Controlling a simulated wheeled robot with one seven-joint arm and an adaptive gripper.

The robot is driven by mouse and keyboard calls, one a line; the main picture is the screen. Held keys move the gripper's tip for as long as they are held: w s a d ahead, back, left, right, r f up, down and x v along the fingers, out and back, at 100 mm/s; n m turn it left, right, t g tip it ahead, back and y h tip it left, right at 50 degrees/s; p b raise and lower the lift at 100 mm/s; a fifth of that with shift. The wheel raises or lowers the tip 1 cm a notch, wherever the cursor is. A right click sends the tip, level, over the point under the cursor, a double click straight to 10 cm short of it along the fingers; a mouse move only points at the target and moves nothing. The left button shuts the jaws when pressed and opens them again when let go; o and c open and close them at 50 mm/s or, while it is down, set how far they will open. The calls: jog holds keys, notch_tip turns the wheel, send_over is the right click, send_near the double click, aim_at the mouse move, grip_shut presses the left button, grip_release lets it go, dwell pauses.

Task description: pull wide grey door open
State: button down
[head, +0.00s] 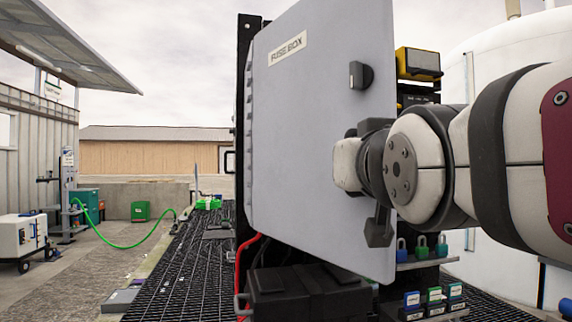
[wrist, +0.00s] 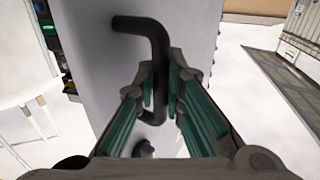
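The wide grey door (head: 300,130) fills the middle of the head view. It has a "FUSE BOX" label at its upper left and a dark knob (head: 360,75) near its right edge. Its right edge looks nearer to me than its left. In the wrist view the door's pale face (wrist: 95,35) carries a black bent handle (wrist: 150,30). My gripper (wrist: 165,85) has its teal-padded fingers closed in on both sides of the handle's bar. In the head view my wrist hides most of the handle and the fingers.
A yellow-and-black device (head: 418,62) and several padlocks on a shelf (head: 425,261) stand right of the door. A black box (head: 305,292) sits below it. A white tank (head: 490,60) stands at the right. Dark grating (head: 195,265) lies open at the left.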

jog(key=c, duration=1.7)
grip_release()
jog(key=shift+o, duration=0.2)
jog(key=s, duration=1.2)
